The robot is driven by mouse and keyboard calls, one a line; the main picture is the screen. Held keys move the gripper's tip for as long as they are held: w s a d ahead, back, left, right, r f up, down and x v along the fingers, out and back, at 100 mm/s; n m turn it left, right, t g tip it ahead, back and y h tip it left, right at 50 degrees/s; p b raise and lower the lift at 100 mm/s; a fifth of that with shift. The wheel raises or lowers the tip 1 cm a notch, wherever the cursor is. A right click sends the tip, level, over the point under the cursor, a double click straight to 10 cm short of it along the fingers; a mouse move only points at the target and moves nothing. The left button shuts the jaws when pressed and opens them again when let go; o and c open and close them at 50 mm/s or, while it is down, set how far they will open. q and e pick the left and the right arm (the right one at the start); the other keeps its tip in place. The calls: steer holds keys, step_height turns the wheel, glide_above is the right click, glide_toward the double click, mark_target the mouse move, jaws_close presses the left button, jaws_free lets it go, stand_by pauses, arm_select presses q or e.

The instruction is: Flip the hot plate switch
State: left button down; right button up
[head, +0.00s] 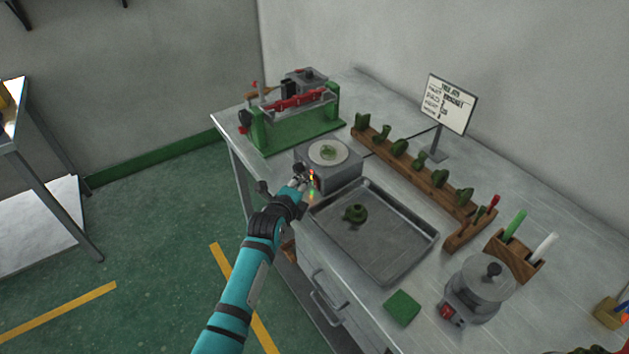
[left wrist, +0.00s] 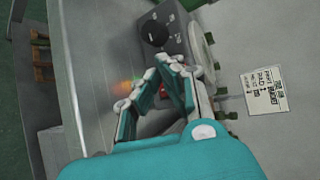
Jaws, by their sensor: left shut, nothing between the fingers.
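My left gripper (head: 304,177) is shut and empty, close against the hot plate's front. In the left wrist view the hot plate (left wrist: 174,24) shows a black knob (left wrist: 153,33). A small red part, perhaps the switch (left wrist: 162,91), shows beside the fingertips of my left gripper (left wrist: 168,70), which partly hide it. I cannot tell whether the fingers touch it. My right gripper is not in view.
A metal tray (head: 402,258) with a green piece lies right of the hot plate. A green-framed press (head: 262,130) stands behind it. A wooden rack (head: 430,185) runs along the back. A sign (head: 447,104) stands behind.

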arm_select(q)
steer(key=shift+w+d, duration=0.25)
steer(key=shift+d, duration=0.1)
stand_by(0.8)
steer(key=shift+s+a, duration=0.1)
steer(key=shift+a, duration=0.05)
steer(key=shift+s+a+f+p, duration=0.1)
steer(key=shift+s+a+p, duration=0.25)
steer(key=shift+a+p, duration=0.1)
steer(key=shift+s+a+p, duration=0.3)
steer(key=shift+a+p, duration=0.05)
steer(key=shift+s+a+f+p, duration=0.1)
steer(key=shift+s+a+p, duration=0.65)
steer(key=shift+a, duration=0.3)
steer(key=shift+s+a+f, duration=0.15)
steer(key=shift+s+a, duration=0.35)
steer(key=shift+a, duration=0.05)
